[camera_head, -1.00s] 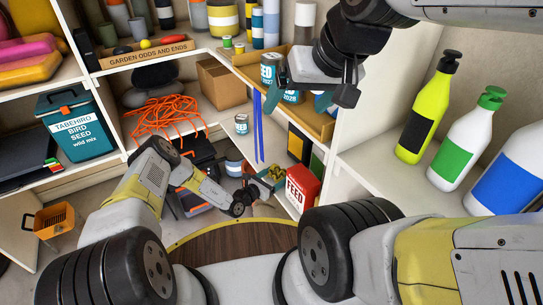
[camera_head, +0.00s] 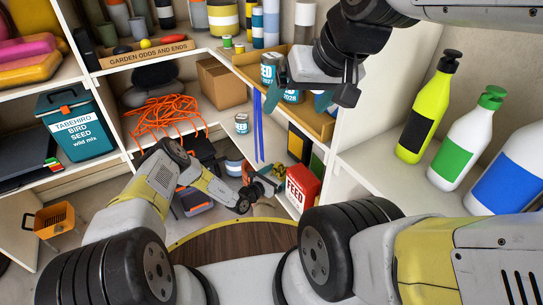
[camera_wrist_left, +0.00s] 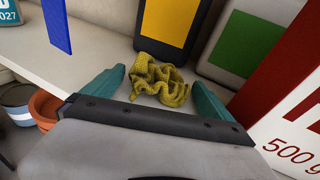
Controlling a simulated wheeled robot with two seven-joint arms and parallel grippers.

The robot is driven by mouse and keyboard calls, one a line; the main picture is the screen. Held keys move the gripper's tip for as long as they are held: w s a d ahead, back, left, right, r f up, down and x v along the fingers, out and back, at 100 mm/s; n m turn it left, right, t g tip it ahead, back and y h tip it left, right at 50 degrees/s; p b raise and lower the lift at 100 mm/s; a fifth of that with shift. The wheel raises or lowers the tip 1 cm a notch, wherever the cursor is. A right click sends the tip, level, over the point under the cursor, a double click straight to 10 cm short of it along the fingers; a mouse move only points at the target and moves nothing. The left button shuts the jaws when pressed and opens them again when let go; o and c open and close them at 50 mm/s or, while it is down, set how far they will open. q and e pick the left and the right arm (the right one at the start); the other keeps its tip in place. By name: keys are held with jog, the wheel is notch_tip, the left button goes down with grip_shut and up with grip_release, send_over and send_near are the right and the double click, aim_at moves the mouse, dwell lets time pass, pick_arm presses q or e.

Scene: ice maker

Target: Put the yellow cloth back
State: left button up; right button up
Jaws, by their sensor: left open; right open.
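The yellow cloth (camera_wrist_left: 165,78) lies crumpled on a pale shelf in the left wrist view. My left gripper (camera_wrist_left: 157,84) is open, with its teal fingers on either side of the cloth in the picture; I cannot tell whether they touch it. In the head view my left gripper (camera_head: 266,183) reaches low into the cabinet, beside the red FEED box (camera_head: 301,185). The cloth is hard to make out there. My right gripper (camera_head: 305,93) is open and empty high up, in front of the shelf with the labelled tins.
A black container with a yellow panel (camera_wrist_left: 168,22) and a green-panelled one (camera_wrist_left: 247,45) stand behind the cloth. The red-and-white box (camera_wrist_left: 290,110) is close on the right. A blue strip (camera_wrist_left: 57,25) hangs at the left. Orange cord (camera_head: 165,117) lies on the middle shelf.

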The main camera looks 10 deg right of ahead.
pick_arm(q)
jog(key=shift+r, duration=0.1)
jog(key=shift+s+a, duration=0.15)
jog(key=shift+a, duration=0.05)
jog(key=v, duration=1.1)
jog(key=shift+s+a, duration=0.15)
jog(key=shift+a, duration=0.05)
